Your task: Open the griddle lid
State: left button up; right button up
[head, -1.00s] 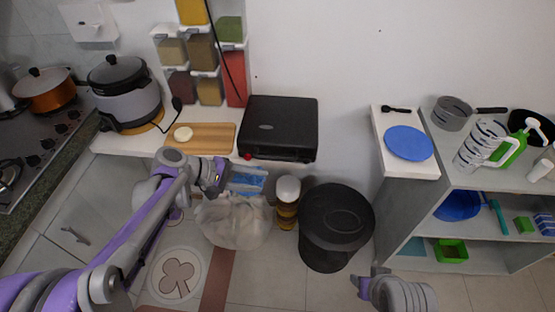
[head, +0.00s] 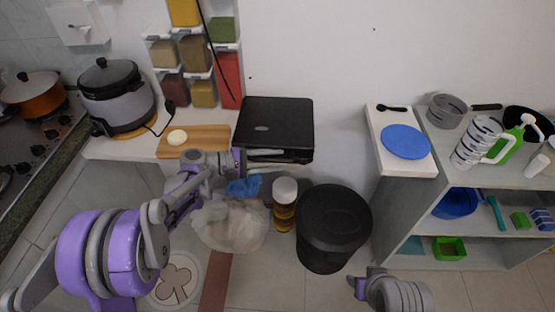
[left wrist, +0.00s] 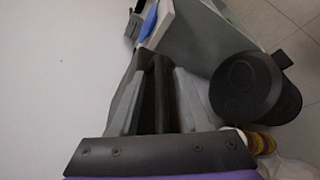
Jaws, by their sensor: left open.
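The black griddle (head: 276,122) sits on the white counter against the wall, its lid lying flat or nearly so. My left gripper (head: 264,157) is at the griddle's front edge, reaching in from the left and covering part of the front. In the left wrist view the two grey fingers (left wrist: 155,95) are apart, with the dark griddle (left wrist: 153,75) between and beyond them. I cannot tell whether they touch the lid. My right gripper (head: 362,284) is low in the head view, away from the griddle; its jaws are unclear.
A cutting board (head: 200,138) with a pale round item lies left of the griddle. Spice dispensers (head: 195,55) hang above it. Below stand a pale bag (head: 228,225), a yellow-brown jar (head: 284,208) and a black bin (head: 333,225). A shelf (head: 400,165) stands to the right.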

pick_arm(q)
jog(key=shift+w+d+f, duration=0.15)
jog(key=shift+w+d, duration=0.05)
jog(key=shift+d, duration=0.45)
grip_shut()
dwell(1.0)
